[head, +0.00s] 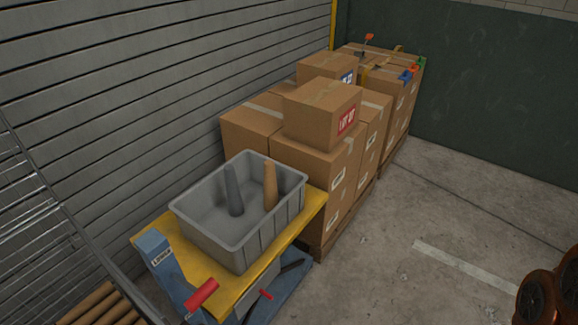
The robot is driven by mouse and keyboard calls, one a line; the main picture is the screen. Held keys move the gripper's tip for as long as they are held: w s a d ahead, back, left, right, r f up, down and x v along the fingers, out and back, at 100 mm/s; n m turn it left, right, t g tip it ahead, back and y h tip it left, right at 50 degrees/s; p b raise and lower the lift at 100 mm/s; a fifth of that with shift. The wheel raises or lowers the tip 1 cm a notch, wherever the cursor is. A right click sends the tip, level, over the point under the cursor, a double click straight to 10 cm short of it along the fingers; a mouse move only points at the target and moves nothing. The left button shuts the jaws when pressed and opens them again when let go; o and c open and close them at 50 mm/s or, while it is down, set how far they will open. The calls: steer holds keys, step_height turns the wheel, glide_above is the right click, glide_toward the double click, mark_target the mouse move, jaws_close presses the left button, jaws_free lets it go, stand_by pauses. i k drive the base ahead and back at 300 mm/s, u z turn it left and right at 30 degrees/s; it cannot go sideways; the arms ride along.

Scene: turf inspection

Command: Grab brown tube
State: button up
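A brown tube (270,186) stands nearly upright in a grey plastic bin (242,238), toward its right side. A dark grey tube (233,190) stands to its left in the same bin, slightly tilted and apart from it. The bin sits on a yellow-topped cart (177,252). Several brown cylinders (100,305) lie side by side at the lower left, cut off by the frame edge. My gripper is not in view; an orange and black part at the lower right corner looks like my arm.
Stacked cardboard boxes (322,113) stand behind the bin along the grey slatted wall (130,80). Red-handled items (202,293) are at the cart's front. A wire mesh panel (30,205) is at the left. The concrete floor (400,225) to the right is clear.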

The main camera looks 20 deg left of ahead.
mark_target(270, 194)
steer(key=i, duration=2.05)
steer(key=u, duration=4.8)
